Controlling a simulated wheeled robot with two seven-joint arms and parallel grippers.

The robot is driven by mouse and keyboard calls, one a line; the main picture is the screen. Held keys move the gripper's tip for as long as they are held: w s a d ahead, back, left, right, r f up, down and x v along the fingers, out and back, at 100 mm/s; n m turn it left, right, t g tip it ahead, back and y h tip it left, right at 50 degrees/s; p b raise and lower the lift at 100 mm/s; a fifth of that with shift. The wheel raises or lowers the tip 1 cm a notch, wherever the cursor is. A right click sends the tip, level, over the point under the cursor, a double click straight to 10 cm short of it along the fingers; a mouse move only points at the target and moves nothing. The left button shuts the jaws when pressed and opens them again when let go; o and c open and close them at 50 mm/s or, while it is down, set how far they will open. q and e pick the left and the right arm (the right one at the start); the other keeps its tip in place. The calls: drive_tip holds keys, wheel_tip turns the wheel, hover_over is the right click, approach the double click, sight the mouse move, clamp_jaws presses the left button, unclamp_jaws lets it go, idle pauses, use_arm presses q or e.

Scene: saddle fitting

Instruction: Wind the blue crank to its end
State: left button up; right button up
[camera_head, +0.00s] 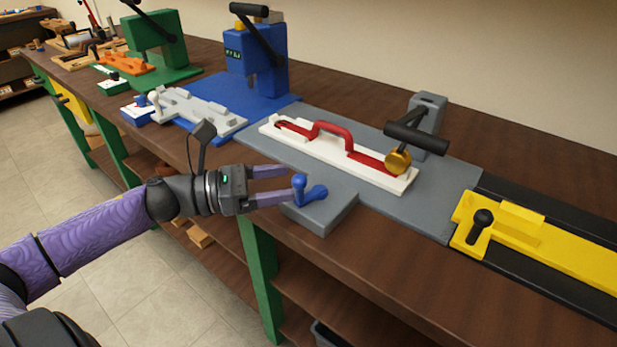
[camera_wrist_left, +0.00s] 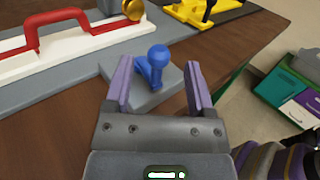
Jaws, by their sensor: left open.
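The blue crank (camera_head: 311,190) sits on a grey block at the front edge of the bench, with a round knob standing up at one end. It also shows in the left wrist view (camera_wrist_left: 154,66), ahead of my fingertips and between their lines. My left gripper (camera_head: 289,184) is open, with its two purple fingers reaching toward the crank from the left. In the left wrist view the fingers (camera_wrist_left: 158,82) stand on either side of the crank's knob, with gaps to both. Whether a finger touches the crank arm is unclear. My right gripper is not in view.
Behind the crank, a white board (camera_head: 345,160) with a red handle lies on a grey plate (camera_head: 425,217). A grey post with a black lever and gold knob (camera_head: 397,162) stands there. A yellow slide (camera_head: 545,246) lies right, a blue press (camera_head: 255,60) behind left.

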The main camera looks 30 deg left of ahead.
sight(306, 181)
use_arm(q)
drive_tip(key=x, duration=0.1)
drive_tip(key=b+x, duration=0.1)
drive_tip(key=x, duration=0.1)
drive_tip(key=b+x, duration=0.1)
drive_tip(key=shift+w+d+f, duration=0.2)
drive_tip(key=shift+w+f, duration=0.05)
drive_tip(key=shift+w, duration=0.05)
drive_tip(key=shift+w+d+r+b, duration=0.15)
drive_tip(key=shift+w+d+b, duration=0.15)
drive_tip(key=shift+d+b, duration=0.1)
clamp_jaws()
